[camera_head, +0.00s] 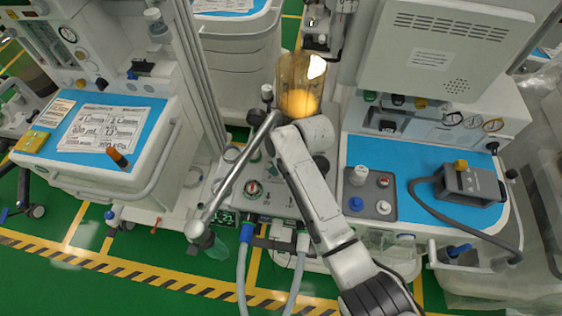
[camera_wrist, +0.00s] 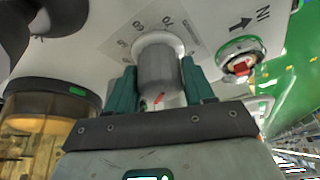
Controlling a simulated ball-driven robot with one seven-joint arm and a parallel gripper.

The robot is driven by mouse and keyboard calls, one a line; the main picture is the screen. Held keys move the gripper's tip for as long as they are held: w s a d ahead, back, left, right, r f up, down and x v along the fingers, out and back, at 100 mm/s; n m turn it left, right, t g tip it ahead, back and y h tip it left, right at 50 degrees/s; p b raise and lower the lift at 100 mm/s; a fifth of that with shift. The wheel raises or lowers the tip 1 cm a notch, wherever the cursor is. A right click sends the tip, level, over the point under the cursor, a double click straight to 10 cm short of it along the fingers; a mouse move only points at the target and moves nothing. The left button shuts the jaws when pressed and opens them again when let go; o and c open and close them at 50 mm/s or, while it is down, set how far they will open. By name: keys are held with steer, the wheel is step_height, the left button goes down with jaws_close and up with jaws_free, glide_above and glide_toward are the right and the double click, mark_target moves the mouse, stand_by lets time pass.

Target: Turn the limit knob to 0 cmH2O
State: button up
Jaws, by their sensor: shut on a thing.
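The limit knob (camera_wrist: 157,72) is a grey ribbed cylinder on a white collar in the wrist view, with a red mark near its lower edge. A curved printed scale runs around its far side; its numbers appear upside down and partly hidden, so the setting cannot be read surely. My gripper (camera_wrist: 160,84) has its two teal fingers on either side of the knob, shut on it. In the head view my arm hides the knob and the fingers.
An amber canister (camera_head: 298,88) stands by my wrist; it is also at left in the wrist view (camera_wrist: 40,128). A round port (camera_wrist: 240,62) marked IN is right of the knob. A silver tube (camera_head: 240,178) slants left of my arm, and hoses (camera_head: 243,270) hang below.

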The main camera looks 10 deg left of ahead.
steer(key=n+b, duration=0.1)
steer(key=n, duration=0.1)
steer(key=n+g+b, duration=0.1)
steer(key=shift+w+d+f+n+y, duration=0.1)
steer(key=shift+w+n+y, duration=0.05)
steer(key=shift+n+y, duration=0.2)
steer(key=n+g+b, duration=0.1)
steer(key=n+b, duration=0.1)
steer(key=n, duration=0.1)
steer(key=shift+f+n+g+b, duration=0.1)
steer(key=shift+n+g+b, duration=0.25)
steer(key=shift+g, duration=0.05)
steer(key=n+g+b, duration=0.1)
steer(key=n+b, duration=0.2)
steer(key=shift+w, duration=0.1)
steer(key=shift+n+g+h+b, duration=0.45)
steer(key=shift+n+b, duration=0.5)
steer(key=shift+n, duration=0.25)
steer(key=shift+r, duration=0.25)
steer(key=o, duration=1)
